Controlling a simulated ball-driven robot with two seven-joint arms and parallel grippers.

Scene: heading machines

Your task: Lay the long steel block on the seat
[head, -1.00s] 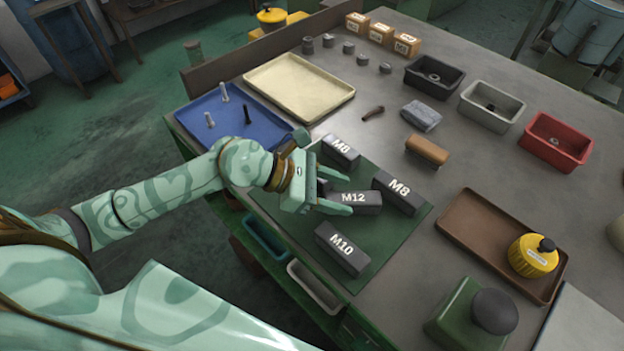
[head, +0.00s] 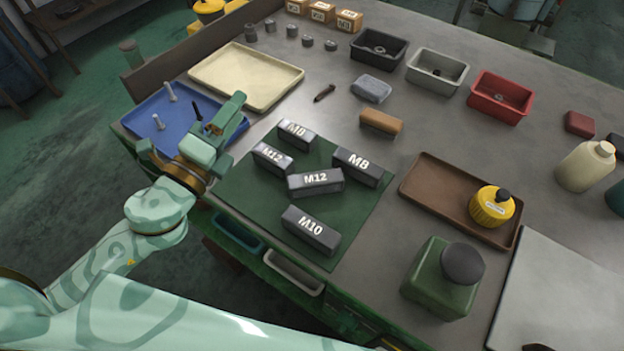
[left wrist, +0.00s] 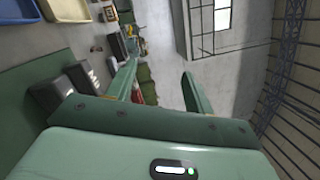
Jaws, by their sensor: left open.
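Several dark steel blocks with white labels lie on a green mat (head: 352,222). They are a back M8 block (head: 296,137), a left M12 block (head: 272,158), a middle M12 block (head: 316,183), a right M8 block (head: 358,168) and a front M10 block (head: 311,232). I cannot tell which is the long block or which surface is the seat. My left gripper (head: 194,120) is open and empty, raised near the blue tray, left of the mat. In the left wrist view its fingers (left wrist: 160,82) stand apart with nothing between them. My right gripper is not in view.
The blue tray (head: 190,93) holds pale bolts. A cream tray (head: 245,75), a tan block (head: 381,121) and three bins, dark, grey and red (head: 500,98), lie behind. A brown tray (head: 425,190) with a yellow can (head: 491,208) and a green knobbed box (head: 435,285) stand right.

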